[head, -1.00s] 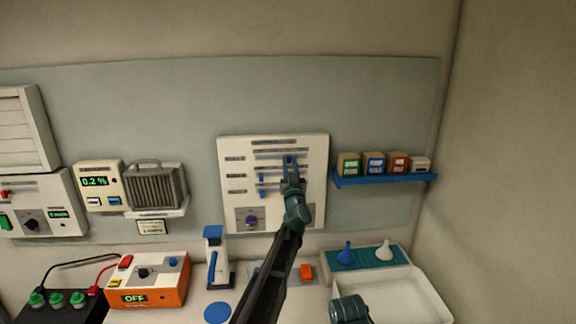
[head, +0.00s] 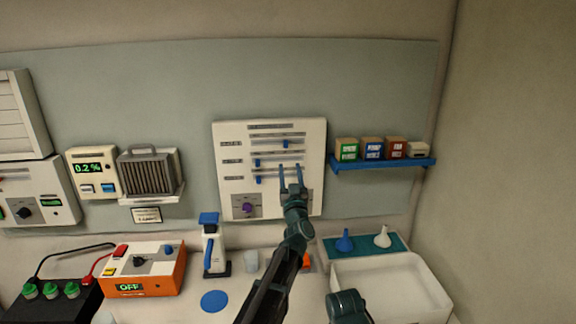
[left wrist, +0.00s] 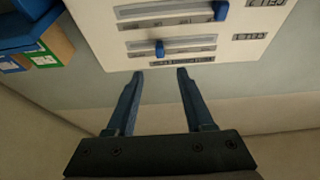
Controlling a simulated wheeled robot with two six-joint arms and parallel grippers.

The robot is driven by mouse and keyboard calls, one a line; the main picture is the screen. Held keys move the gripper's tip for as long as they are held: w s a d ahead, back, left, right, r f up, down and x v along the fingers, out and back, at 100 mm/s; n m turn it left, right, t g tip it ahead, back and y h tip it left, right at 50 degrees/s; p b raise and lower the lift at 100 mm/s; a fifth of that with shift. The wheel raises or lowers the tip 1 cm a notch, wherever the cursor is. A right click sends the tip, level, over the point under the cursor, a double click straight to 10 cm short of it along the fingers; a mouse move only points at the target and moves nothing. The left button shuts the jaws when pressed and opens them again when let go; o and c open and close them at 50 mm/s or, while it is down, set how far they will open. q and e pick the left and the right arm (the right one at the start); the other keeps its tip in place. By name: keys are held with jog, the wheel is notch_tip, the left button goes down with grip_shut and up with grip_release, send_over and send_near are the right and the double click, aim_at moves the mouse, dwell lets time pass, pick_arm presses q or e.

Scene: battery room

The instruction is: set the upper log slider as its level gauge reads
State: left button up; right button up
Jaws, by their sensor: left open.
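The white log panel (head: 292,208) hangs on the wall with several horizontal slots. The upper slider's blue knob (head: 286,143) stands right of the middle of its slot; it also shows in the left wrist view (left wrist: 160,48), where the panel is upside down. The middle slider's knob (head: 257,162) and lower slider's knob (head: 258,180) stand near the left. My left gripper (head: 291,168) is open and empty, its fingertips below the upper knob in the head view. In the left wrist view its fingers are apart, with the knob beyond the gap. I cannot identify a level gauge.
A purple knob (head: 247,208) is low on the panel. A blue shelf (head: 385,166) with small boxes is at its right. An orange unit reading OFF (head: 150,282) and a white tray (head: 420,267) are below.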

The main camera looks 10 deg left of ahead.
pick_arm(q)
jog(key=shift+b+v, duration=0.45)
jog(key=shift+v, duration=1.4)
jog(key=s+d+f+m+g+h, duration=0.25)
jog(key=s+f+g+h, duration=0.25)
jog(key=f, duration=0.5)
jog(key=s+d+f+m+g+h, duration=0.2)
jog(key=s+f+m+g+h, duration=0.3)
jog(key=f, duration=0.5)
jog(key=s+a+f+n+g+y, duration=0.1)
jog(key=s+a+f+g, duration=0.25)
jog(key=s, duration=0.35)
jog(key=s+a+f+n+g+y, duration=0.2)
jog(key=s+f+g, duration=0.15)
jog(key=s, duration=0.45)
jog(key=s+a+f+n+g+y, duration=0.1)
jog(key=s+a+f+g, duration=0.25)
jog(key=s, duration=0.35)
jog(key=s+d+f+m+b, duration=0.1)
jog(key=s+d, duration=0.2)
jog(key=d, duration=0.2)
jog(key=s+d+f+m+g+y+b, duration=0.1)
jog(key=s+d+f+m+b, duration=0.1)
jog(key=d, duration=0.4)
jog(key=shift+s+d, duration=0.25)
jog(key=shift+s, duration=0.35)
